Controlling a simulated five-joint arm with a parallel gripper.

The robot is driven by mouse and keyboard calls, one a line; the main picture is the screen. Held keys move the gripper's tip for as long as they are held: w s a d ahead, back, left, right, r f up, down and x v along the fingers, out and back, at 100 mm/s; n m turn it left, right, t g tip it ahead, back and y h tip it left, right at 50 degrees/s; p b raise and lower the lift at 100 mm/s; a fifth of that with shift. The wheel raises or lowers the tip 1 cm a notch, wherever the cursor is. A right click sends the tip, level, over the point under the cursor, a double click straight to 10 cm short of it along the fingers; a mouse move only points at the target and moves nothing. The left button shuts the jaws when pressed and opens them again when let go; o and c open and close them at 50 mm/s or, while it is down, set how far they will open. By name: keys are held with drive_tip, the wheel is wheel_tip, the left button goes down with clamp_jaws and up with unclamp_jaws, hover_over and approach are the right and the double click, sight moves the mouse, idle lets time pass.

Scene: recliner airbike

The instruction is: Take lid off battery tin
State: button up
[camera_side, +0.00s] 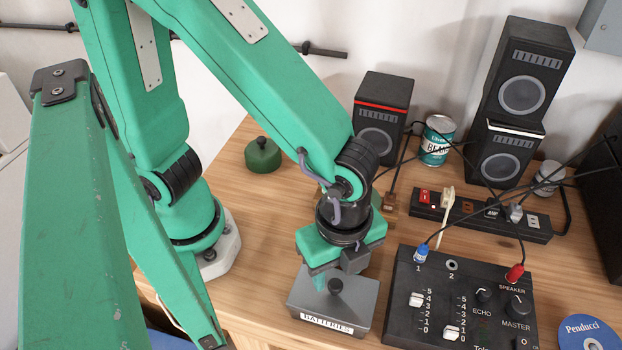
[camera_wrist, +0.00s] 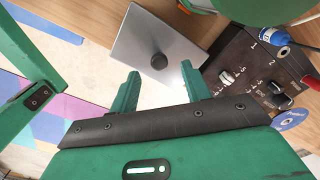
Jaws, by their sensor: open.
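The battery tin (camera_side: 335,325) is a grey metal box with a white "BATTERIES" label, at the front of the wooden table. Its flat grey lid (camera_side: 358,300) is on, with a round black knob in the middle. In the wrist view the lid (camera_wrist: 140,40) shows from above, and its knob (camera_wrist: 158,61) lies just ahead of the gap between my fingertips. My gripper (camera_side: 333,284) points down over the lid, close to the knob. In the wrist view my gripper (camera_wrist: 160,72) is open with nothing between the fingers. Whether a finger touches the lid I cannot tell.
A black mixer (camera_side: 460,300) with plugged cables stands close to the tin's right. A green round container (camera_side: 263,155) with a black knob, speakers (camera_side: 383,115), a bean can (camera_side: 437,140) and a power strip (camera_side: 482,216) are farther back. A disc (camera_side: 588,335) lies front right.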

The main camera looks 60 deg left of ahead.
sight(336, 284)
drive_tip(key=shift+f, duration=1.6)
clamp_jaws()
drive_tip(key=shift+r, duration=0.15)
wheel_tip(336, 284, up, 10)
idle(0.4)
